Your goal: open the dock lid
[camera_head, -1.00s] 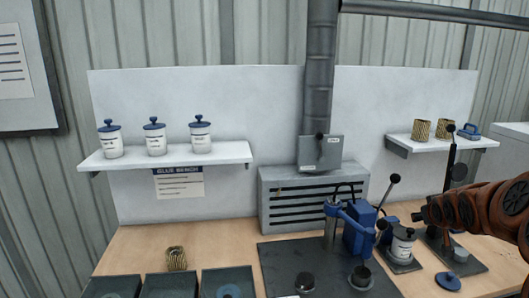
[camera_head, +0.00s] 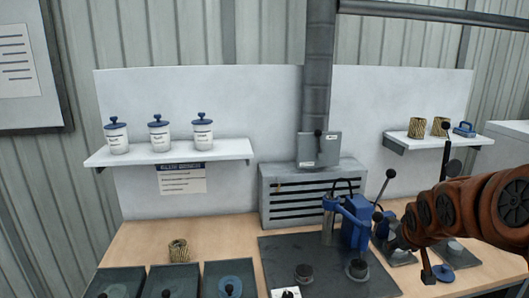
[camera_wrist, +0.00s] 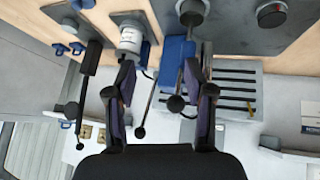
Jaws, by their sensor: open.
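Three dark square boxes stand at the front left in the head view: a left one (camera_head: 115,279), a middle one (camera_head: 172,275) and a right one (camera_head: 238,274) with a blue disc and knob on top. I cannot tell which part is the dock lid. A blue press (camera_head: 354,222) with a black-ball lever stands mid-bench; its blue body also shows in the wrist view (camera_wrist: 171,62). My gripper (camera_wrist: 165,78) is open and empty, its two fingers apart with the press and a lever ball seen between them. In the head view my arm hides its fingertips.
A white jar (camera_wrist: 130,37) shows beside the press in the wrist view. A left shelf (camera_head: 190,154) holds three white jars; a right shelf (camera_head: 418,143) holds two ribbed cartridges and a blue part. Another cartridge (camera_head: 178,251) stands behind the boxes. A grey vented unit (camera_head: 312,193) stands behind the press.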

